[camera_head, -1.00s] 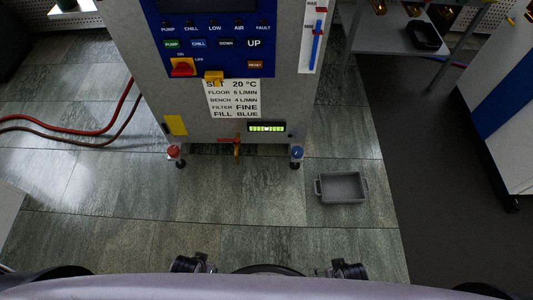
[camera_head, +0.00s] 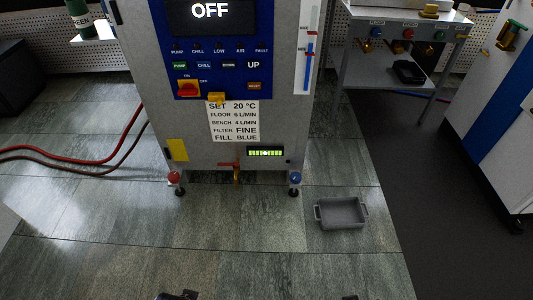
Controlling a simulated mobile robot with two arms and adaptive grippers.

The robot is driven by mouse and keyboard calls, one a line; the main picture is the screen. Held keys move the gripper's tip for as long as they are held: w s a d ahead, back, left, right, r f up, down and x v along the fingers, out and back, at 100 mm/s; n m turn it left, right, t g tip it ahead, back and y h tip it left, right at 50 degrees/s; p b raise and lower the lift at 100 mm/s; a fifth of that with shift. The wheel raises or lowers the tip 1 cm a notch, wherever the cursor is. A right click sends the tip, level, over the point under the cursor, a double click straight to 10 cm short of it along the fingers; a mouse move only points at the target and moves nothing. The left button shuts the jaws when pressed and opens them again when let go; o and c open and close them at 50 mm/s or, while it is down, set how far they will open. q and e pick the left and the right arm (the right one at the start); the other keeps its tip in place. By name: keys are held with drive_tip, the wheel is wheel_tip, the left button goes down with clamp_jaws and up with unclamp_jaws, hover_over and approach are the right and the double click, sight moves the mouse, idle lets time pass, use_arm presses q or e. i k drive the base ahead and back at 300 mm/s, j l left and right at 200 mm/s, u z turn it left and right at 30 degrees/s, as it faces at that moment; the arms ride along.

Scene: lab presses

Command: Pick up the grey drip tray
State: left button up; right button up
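The grey drip tray (camera_head: 341,224) lies on the tiled floor, in front and to the right of the tall machine with the blue panel. It is a shallow rectangular tray with a small handle at each short end, and it looks empty. Nothing touches it except the floor. Only small dark tips, seemingly of my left gripper (camera_head: 178,296) and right gripper (camera_head: 349,297), show at the bottom edge. Both are well short of the tray. Their fingers cannot be made out.
The machine (camera_head: 221,130) stands on feet with a red cap (camera_head: 174,178) and a blue cap (camera_head: 295,178). A brass tap (camera_head: 236,175) sticks out low. Red hoses (camera_head: 75,158) run left. A grey bench (camera_head: 388,75) and a white-blue cabinet (camera_head: 500,110) stand right. Floor before the tray is clear.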

sight(341, 212)
drive_tip(key=i+z, duration=0.2)
drive_tip(key=z, duration=0.25)
drive_tip(key=i+j+z, duration=0.2)
drive_tip(key=z, duration=0.3)
